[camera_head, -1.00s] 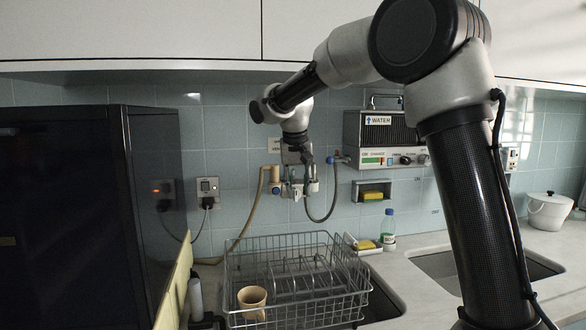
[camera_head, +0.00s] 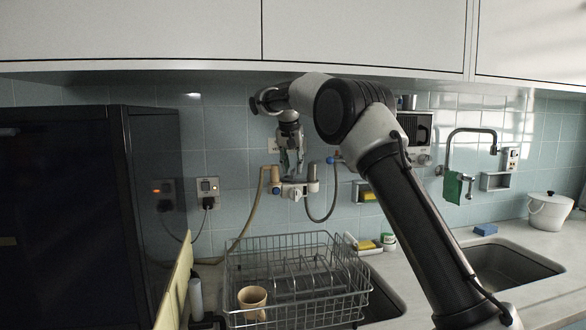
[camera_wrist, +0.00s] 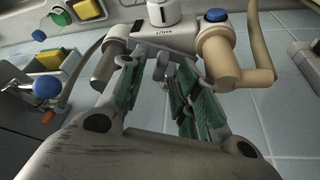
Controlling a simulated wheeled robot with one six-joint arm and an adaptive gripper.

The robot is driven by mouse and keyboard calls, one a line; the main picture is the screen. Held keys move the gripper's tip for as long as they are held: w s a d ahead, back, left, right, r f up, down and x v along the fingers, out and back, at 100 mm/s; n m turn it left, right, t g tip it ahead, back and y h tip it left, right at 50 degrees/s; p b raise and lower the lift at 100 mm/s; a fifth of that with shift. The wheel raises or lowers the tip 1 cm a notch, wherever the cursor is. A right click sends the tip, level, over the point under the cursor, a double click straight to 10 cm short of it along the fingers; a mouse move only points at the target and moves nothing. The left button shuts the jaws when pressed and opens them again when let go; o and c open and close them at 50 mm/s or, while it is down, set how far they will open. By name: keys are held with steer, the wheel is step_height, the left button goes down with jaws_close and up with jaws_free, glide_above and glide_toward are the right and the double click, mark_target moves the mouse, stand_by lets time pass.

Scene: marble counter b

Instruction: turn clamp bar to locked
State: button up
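A white wall fixture (camera_head: 290,190) with a tan fitting on its left and a grey fitting on its right is mounted on the tiles above the dish rack. In the wrist view the fixture body (camera_wrist: 170,38) shows a white knob (camera_wrist: 163,12) and a blue-capped tan fitting (camera_wrist: 228,55). I cannot tell for sure which part is the clamp bar; small metal pieces show near my fingertips. My gripper (camera_head: 291,168) points down just above the fixture. In the wrist view my gripper (camera_wrist: 152,70) has its green-padded fingers apart, tips close to the fixture; nothing is clearly held.
A wire dish rack (camera_head: 298,310) holding a tan cup (camera_head: 252,300) stands below. A dark cabinet (camera_head: 60,220) stands at left. Hoses hang from the fixture. White cupboards (camera_head: 360,35) overhang above. A sink (camera_head: 510,268) and a tap (camera_head: 470,133) are at right.

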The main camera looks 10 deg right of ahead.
steer(key=shift+w+d+f, duration=0.1)
steer(key=shift+w+f, duration=0.1)
steer(key=shift+f, duration=0.35)
jaws_close()
